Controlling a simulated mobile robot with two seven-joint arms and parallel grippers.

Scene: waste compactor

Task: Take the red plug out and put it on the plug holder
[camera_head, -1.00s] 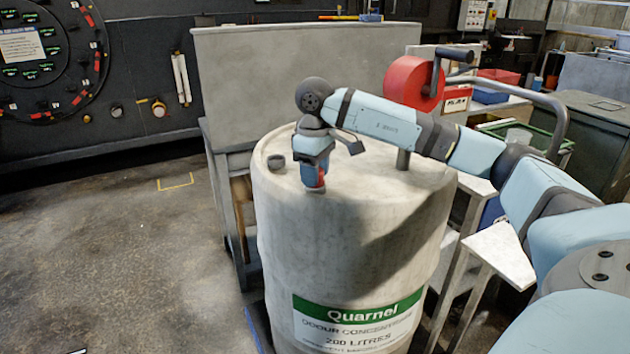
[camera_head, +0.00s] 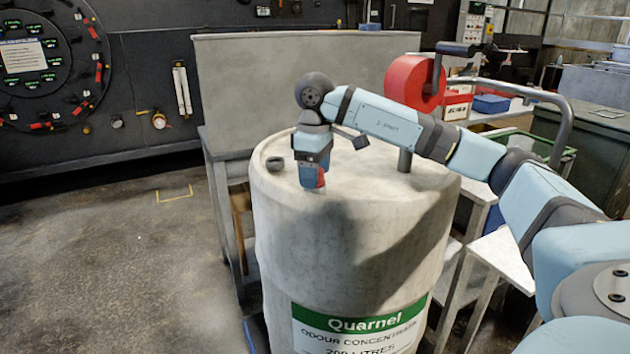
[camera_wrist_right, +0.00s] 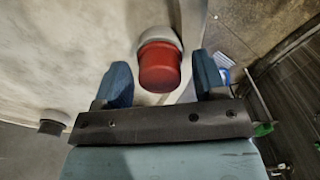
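The red plug (camera_wrist_right: 160,68) sits in a pale grey collar on the top of the drum (camera_head: 345,255). In the head view only a small red patch of it (camera_head: 320,178) shows beside my right gripper (camera_head: 314,184). In the right wrist view my right gripper (camera_wrist_right: 163,73) is open. Its two blue fingers stand on either side of the plug, with a gap on each side. A short dark cylinder (camera_head: 275,163) stands on the drum's left rim; I cannot tell whether it is the plug holder. My left gripper is out of view.
A grey post (camera_head: 404,160) stands on the drum top under my right forearm. A red reel with a crank (camera_head: 410,84) is behind the arm. A grey bench with a tall back panel (camera_head: 290,75) stands behind the drum. The floor at left is clear.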

